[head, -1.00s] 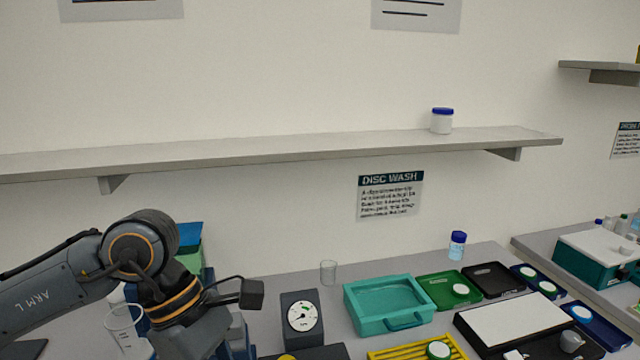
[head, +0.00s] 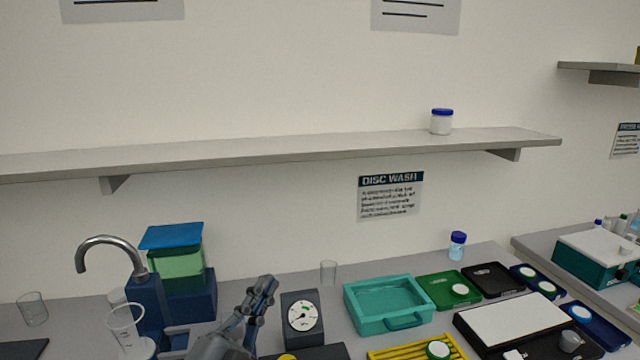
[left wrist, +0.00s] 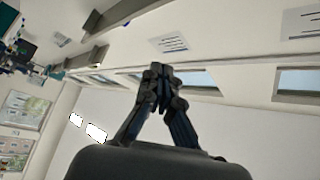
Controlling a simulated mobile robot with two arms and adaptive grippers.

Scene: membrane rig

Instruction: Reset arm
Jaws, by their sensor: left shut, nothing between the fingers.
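My left gripper (head: 262,284) shows low in the head view, left of the gauge box, with its fingers together and pointing up. In the left wrist view the gripper (left wrist: 158,72) is shut and empty, with the ceiling and upper walls behind it. Most of my left arm is below the head view. My right gripper is in neither view.
The gauge box (head: 302,318) stands right beside the left gripper. A metal tap (head: 110,240), a green container with blue lid (head: 175,250) and a jug (head: 124,325) stand left. A teal tray (head: 385,303) and several smaller trays lie right. A shelf (head: 300,152) runs above.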

